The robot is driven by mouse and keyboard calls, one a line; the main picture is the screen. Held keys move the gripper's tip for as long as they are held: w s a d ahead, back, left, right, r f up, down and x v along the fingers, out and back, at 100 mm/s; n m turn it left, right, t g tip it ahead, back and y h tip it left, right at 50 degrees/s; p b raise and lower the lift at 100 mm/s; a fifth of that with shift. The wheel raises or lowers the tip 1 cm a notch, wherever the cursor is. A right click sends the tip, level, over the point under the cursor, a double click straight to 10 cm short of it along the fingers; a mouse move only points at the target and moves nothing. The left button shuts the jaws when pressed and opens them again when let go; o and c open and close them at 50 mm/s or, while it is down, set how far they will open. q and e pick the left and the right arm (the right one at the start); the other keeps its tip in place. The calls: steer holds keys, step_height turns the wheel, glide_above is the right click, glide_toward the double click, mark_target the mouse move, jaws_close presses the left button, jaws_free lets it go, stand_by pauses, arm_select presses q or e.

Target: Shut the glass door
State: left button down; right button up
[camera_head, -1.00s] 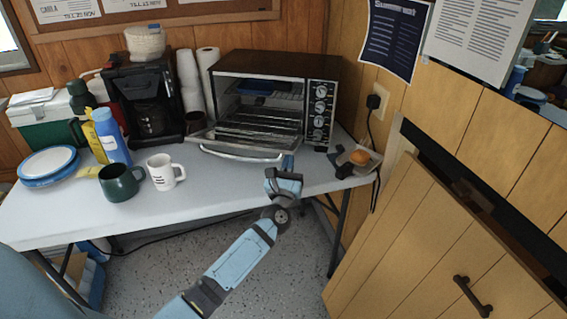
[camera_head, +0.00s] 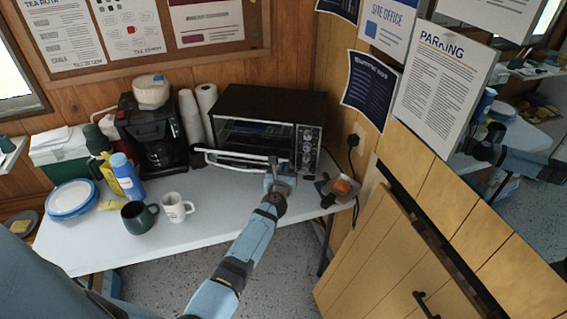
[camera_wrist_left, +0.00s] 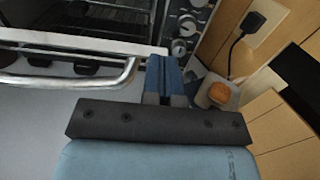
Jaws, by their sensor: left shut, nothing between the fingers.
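The toaster oven (camera_head: 268,103) stands at the back of the white table. Its glass door (camera_head: 235,154) is hinged at the bottom and partly open, tilted up, with the dark interior and rack showing above it. The pale handle bar runs along the door's upper edge. My left gripper (camera_head: 276,170) is shut and empty at the right end of the door, in front of the oven. In the left wrist view its closed fingers (camera_wrist_left: 164,75) are just right of the handle's curved end (camera_wrist_left: 128,72); I cannot tell whether they touch. My right gripper is not in view.
A white mug (camera_head: 175,208), a green mug (camera_head: 138,217) and blue-rimmed plates (camera_head: 70,199) are on the table's left. A coffee maker (camera_head: 155,136) stands left of the oven. A small tray (camera_head: 336,190) with an orange item lies right of my gripper. A wooden panel fills the lower right.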

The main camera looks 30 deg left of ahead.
arm_select(q)
steer(key=w+r, duration=0.2)
steer(key=w+a+r+p, duration=0.1)
steer(key=w, duration=0.1)
steer(key=shift+w+a+r, duration=0.1)
steer(key=shift+a+r, duration=0.1)
steer(key=shift+r, duration=0.2)
steer(key=shift+w+a+r+b, duration=0.25)
steer(key=shift+w+a+r, duration=0.2)
steer(key=shift+w, duration=0.75)
steer(key=shift+w+a+r+b, duration=0.2)
steer(key=shift+w+a+r, duration=0.3)
steer(key=shift+w, duration=0.65)
steer(key=shift+w+a+r+b, duration=0.25)
steer(key=shift+w+a+r, duration=0.2)
steer(key=shift+w, duration=0.75)
steer(key=shift+r, duration=0.1)
